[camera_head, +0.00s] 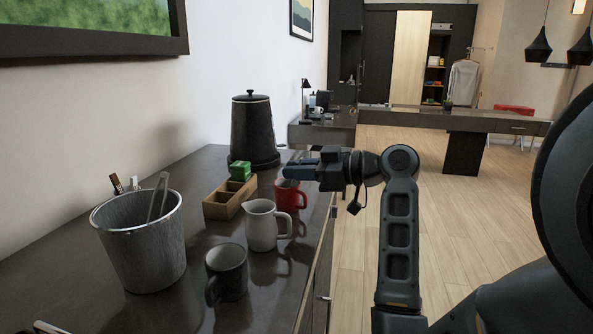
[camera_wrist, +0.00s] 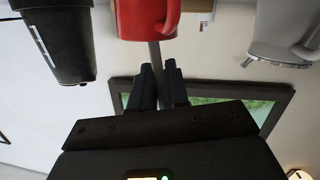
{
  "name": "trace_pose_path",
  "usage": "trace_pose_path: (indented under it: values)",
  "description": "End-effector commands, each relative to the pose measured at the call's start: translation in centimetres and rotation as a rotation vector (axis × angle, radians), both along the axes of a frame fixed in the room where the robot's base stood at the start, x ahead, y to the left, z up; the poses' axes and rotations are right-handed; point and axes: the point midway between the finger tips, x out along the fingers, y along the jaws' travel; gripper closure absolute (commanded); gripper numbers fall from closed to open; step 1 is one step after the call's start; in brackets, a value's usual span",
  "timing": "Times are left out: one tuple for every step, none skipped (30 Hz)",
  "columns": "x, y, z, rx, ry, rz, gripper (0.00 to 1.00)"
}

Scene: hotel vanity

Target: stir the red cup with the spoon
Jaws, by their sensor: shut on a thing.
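My gripper (camera_head: 300,169) is just above the cup's rim in the head view. In the wrist view, which looks upside down, my gripper (camera_wrist: 158,82) is shut on a thin grey handle, the spoon (camera_wrist: 155,54). The handle runs from between the fingertips towards the red cup (camera_wrist: 146,20). The spoon's lower end is hidden by the cup, so I cannot see how deep it sits. The spoon cannot be made out in the head view.
A grey bucket (camera_head: 140,245) holds utensils. The counter edge is close on the right.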

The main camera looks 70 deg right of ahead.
Motion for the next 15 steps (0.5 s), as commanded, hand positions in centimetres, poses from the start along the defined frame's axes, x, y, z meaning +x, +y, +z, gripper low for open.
trace_pose_path:
  values:
    - [-0.2, 0.0, 0.7, 0.0, 0.0, -0.001, 1.0]
    - [-0.2, 0.1, 0.9, 0.0, 0.0, -0.001, 1.0]
    - [-0.3, 0.1, 1.2, -0.001, 0.0, -0.001, 1.0]
    - [-0.4, 0.2, 1.4, -0.001, 0.0, -0.001, 1.0]
    - [-0.5, 0.2, 1.6, -0.001, 0.0, -0.001, 1.0]
    - [-0.6, 0.3, 1.8, -0.001, 0.0, -0.001, 1.0]
    - [-0.7, 0.3, 2.0, -0.001, 0.0, -0.001, 1.0]
    - [-0.7, 0.3, 2.2, -0.001, 0.0, -0.001, 1.0]
    - [-0.8, 0.4, 2.5, -0.001, 0.0, -0.001, 1.0]
    - [-0.9, 0.4, 2.7, -0.001, 0.0, -0.001, 1.0]
    - [-1.0, 0.5, 2.9, -0.001, 0.0, 0.0, 1.0]
    - [-1.1, 0.5, 3.2, -0.001, 0.0, 0.0, 1.0]
    - [-1.2, 0.6, 3.4, 0.0, 0.0, 0.0, 1.0]
    - [-1.2, 0.6, 3.6, 0.0, 0.0, 0.0, 1.0]
    - [-1.3, 0.7, 3.8, 0.0, 0.0, 0.0, 1.0]
